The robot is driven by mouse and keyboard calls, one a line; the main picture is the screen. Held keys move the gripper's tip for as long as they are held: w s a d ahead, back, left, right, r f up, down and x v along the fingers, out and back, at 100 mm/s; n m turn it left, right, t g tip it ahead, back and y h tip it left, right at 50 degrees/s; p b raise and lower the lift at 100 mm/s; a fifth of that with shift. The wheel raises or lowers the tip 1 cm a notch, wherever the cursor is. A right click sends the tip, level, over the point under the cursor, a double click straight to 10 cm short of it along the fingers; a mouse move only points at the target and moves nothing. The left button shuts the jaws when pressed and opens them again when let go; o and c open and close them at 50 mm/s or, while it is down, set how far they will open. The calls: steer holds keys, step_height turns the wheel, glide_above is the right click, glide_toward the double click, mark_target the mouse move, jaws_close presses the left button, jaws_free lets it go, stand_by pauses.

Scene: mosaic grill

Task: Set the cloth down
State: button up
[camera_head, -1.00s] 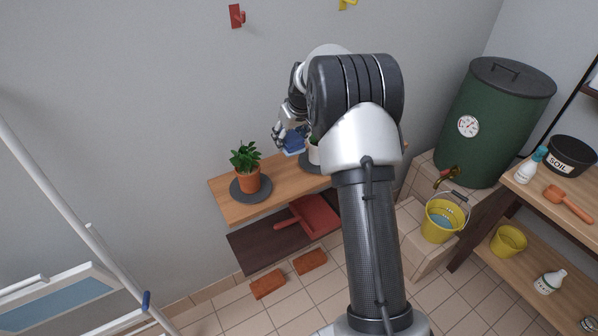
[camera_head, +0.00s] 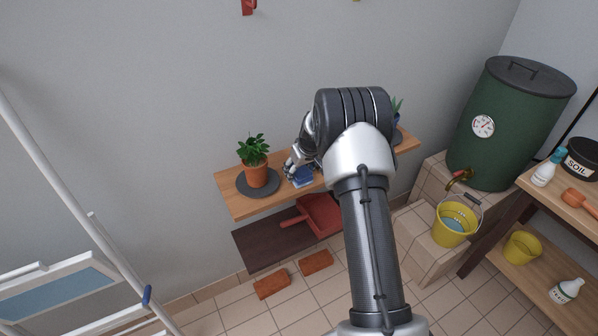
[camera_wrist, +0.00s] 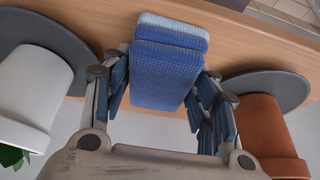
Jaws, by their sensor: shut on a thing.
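The blue folded cloth (camera_wrist: 168,68) is between the fingers of my gripper (camera_wrist: 166,85) in the wrist view, and the gripper is shut on it. The cloth lies against or just over the wooden shelf (camera_wrist: 245,37); I cannot tell whether it touches. In the head view the cloth (camera_head: 303,179) shows as a small blue patch at my gripper (camera_head: 292,170), over the shelf (camera_head: 238,205), right of the potted plant. My arm hides part of the shelf.
A terracotta pot (camera_head: 256,175) stands on a dark round mat (camera_head: 260,190) left of the gripper. A white pot (camera_wrist: 30,95) on another dark mat (camera_wrist: 45,42) is on the cloth's other side. A red dustpan (camera_head: 322,214) lies below the shelf.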

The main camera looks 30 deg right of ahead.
steer(key=o, duration=0.9)
steer(key=shift+o, duration=0.2)
steer(key=p+v, duration=0.3)
steer(key=v, duration=0.9)
steer(key=s+a+r, duration=1.4)
steer(key=s+r, duration=0.2)
steer(key=r, duration=0.2)
steer(key=s+a, duration=0.3)
steer(key=s, duration=0.7)
steer(key=s+a, duration=0.2)
steer(key=s, duration=0.9)
steer(key=shift+s+a+r, duration=0.25)
steer(key=shift+s+a, duration=0.05)
steer(key=shift+a, duration=0.1)
